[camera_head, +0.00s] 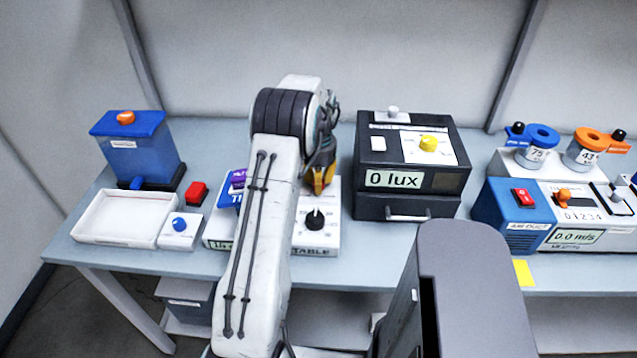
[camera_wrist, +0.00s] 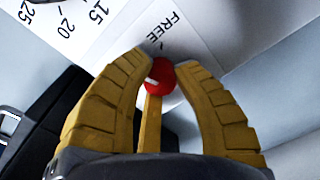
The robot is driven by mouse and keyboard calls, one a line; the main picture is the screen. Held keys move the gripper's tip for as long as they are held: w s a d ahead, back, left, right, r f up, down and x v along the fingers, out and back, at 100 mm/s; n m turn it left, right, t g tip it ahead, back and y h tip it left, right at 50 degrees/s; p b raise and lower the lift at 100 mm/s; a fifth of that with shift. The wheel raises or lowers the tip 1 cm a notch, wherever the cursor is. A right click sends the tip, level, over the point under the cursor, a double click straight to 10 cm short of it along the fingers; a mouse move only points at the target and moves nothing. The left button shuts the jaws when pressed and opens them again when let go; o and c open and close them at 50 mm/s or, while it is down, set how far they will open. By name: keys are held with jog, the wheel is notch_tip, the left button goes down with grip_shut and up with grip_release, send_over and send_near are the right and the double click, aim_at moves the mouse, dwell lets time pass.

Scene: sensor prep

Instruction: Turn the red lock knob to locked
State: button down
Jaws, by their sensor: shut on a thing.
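The red lock knob (camera_wrist: 159,78) shows in the wrist view as a small round cap with a pale mark on its left side. My gripper (camera_wrist: 168,62) has its two yellow fingers shut on it, one on each side. The word FREE is printed on the white panel (camera_wrist: 190,35) just beyond the knob. In the head view my gripper (camera_head: 320,185) is over the white device labelled TABLE (camera_head: 328,242), behind its black knob (camera_head: 315,219). My gripper and arm hide the red knob there.
The black 0 lux box (camera_head: 365,158) stands close right of my gripper. To the left are a white tray (camera_head: 85,233), a red block (camera_head: 197,192) and a blue-knob box (camera_head: 180,240). A blue fan unit (camera_head: 490,210) stands farther right.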

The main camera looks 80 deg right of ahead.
jog(key=n, duration=0.5)
jog(key=shift+a+f, duration=0.15)
jog(key=shift+f, duration=0.05)
jog(key=shift+n, duration=0.3)
jog(key=c, duration=0.9)
grip_release()
jog(key=shift+r, duration=0.1)
jog(key=shift+r, duration=0.1)
notch_tip(320, 180, up, 12)
jog(key=shift+w, duration=0.1)
dwell(0.6)
